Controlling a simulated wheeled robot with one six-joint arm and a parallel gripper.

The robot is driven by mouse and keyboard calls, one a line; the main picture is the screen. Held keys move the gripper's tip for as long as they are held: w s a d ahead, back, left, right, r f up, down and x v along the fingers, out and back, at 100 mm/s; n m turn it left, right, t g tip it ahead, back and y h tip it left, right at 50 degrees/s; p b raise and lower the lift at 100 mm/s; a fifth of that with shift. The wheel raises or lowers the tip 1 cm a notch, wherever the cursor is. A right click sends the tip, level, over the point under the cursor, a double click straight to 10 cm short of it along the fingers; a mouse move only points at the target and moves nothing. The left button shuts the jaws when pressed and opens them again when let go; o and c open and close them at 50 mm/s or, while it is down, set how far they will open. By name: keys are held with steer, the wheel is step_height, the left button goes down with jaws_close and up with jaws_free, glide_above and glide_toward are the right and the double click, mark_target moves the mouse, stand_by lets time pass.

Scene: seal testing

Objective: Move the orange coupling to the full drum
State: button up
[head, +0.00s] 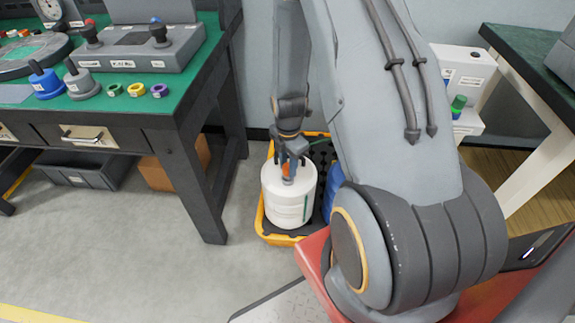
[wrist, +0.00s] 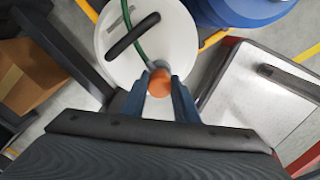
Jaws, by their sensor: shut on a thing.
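The orange coupling (head: 287,170) is between the fingers of my gripper (head: 290,160), over the top of the white drum (head: 287,208). In the wrist view the fingers are shut on the orange coupling (wrist: 160,83), at the near edge of the white drum's lid (wrist: 175,38). A green hose (wrist: 131,28) runs from near the coupling across the lid. I cannot tell whether the coupling touches the drum. A blue drum (head: 334,186) stands to the right, partly hidden by my arm. It also shows in the wrist view (wrist: 245,10). The fill levels are hard to tell.
Both drums stand in a yellow spill tray (head: 262,224) with a black grid. A green-topped bench (head: 150,108) with a dark leg stands left. A cardboard box (head: 160,176) and grey bin (head: 85,172) sit beneath it. Grey floor left of the tray is clear.

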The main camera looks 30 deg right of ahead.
steer(key=shift+f, duration=0.5)
steer(key=o, duration=1.2)
steer(key=shift+r+p, duration=0.3)
steer(key=shift+r, duration=3.65)
